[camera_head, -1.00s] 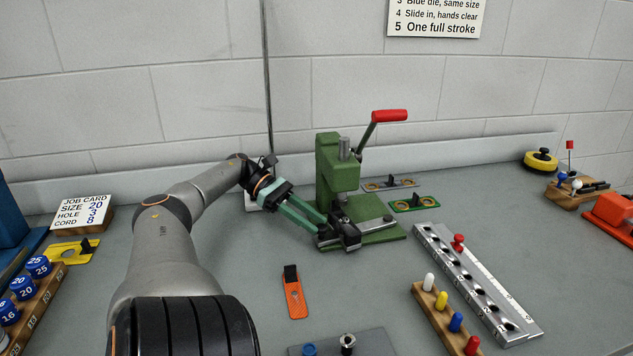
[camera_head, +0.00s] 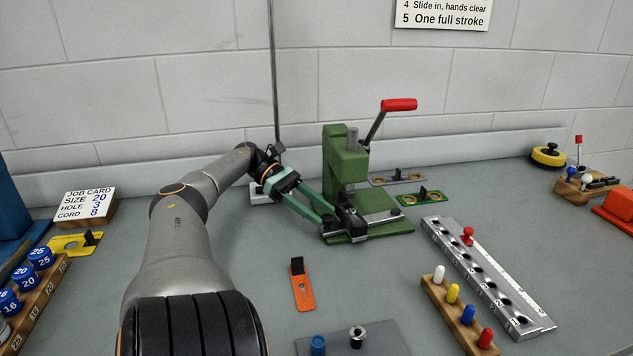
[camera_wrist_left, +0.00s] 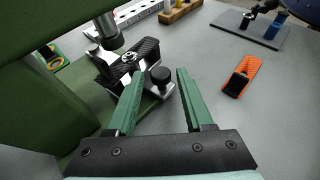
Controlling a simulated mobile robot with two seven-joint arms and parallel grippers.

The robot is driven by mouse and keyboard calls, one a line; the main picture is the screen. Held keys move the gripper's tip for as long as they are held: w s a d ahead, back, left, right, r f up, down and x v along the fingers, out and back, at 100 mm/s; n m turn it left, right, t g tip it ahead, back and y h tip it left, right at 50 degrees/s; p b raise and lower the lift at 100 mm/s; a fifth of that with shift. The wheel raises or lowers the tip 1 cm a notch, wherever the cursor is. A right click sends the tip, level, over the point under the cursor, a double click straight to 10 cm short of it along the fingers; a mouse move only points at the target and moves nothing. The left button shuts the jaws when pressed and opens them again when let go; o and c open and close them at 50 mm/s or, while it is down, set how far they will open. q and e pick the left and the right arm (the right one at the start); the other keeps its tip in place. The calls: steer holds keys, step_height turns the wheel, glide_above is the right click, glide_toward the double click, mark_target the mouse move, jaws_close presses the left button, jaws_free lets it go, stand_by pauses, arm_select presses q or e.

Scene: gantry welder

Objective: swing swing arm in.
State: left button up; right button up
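The green press (camera_head: 347,165) stands at the back middle of the table, with a red-handled lever (camera_head: 398,105) raised to the right. Its swing arm (camera_head: 352,222), a grey and black piece, sits low at the front of the press, above the green base. In the left wrist view the swing arm (camera_wrist_left: 130,58) carries a black knob (camera_wrist_left: 160,77) on its near end. My left gripper (camera_head: 337,216) reaches in from the left, low beside the press. It also shows in the wrist view (camera_wrist_left: 159,76), fingers apart on both sides of the knob, with visible gaps. My right gripper is not in view.
An orange tag (camera_head: 303,288) lies in front of the press. A metal hole rail (camera_head: 490,275) and a wooden peg block (camera_head: 455,315) are to the right. Blue-capped dies (camera_head: 40,257) and a job card (camera_head: 84,204) are at the left.

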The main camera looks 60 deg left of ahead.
arm_select(q)
steer(key=shift+o, duration=0.7)
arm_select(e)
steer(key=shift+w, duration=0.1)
arm_select(q)
step_height(320, 180, up, 3)
steer(key=shift+r+p, duration=0.1)
steer(key=shift+p, duration=0.9)
steer(key=s+d+r+p, duration=0.6)
steer(key=d+r, duration=0.4)
steer(key=d, duration=0.2)
steer(key=shift+s+d+p, duration=0.2)
steer(key=shift+s+p, duration=0.2)
steer(key=shift+p, duration=0.25)
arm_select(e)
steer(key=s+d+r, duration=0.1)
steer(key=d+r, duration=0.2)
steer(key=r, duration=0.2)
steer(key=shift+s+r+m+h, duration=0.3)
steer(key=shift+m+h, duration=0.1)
arm_select(q)
steer(key=shift+f, duration=0.1)
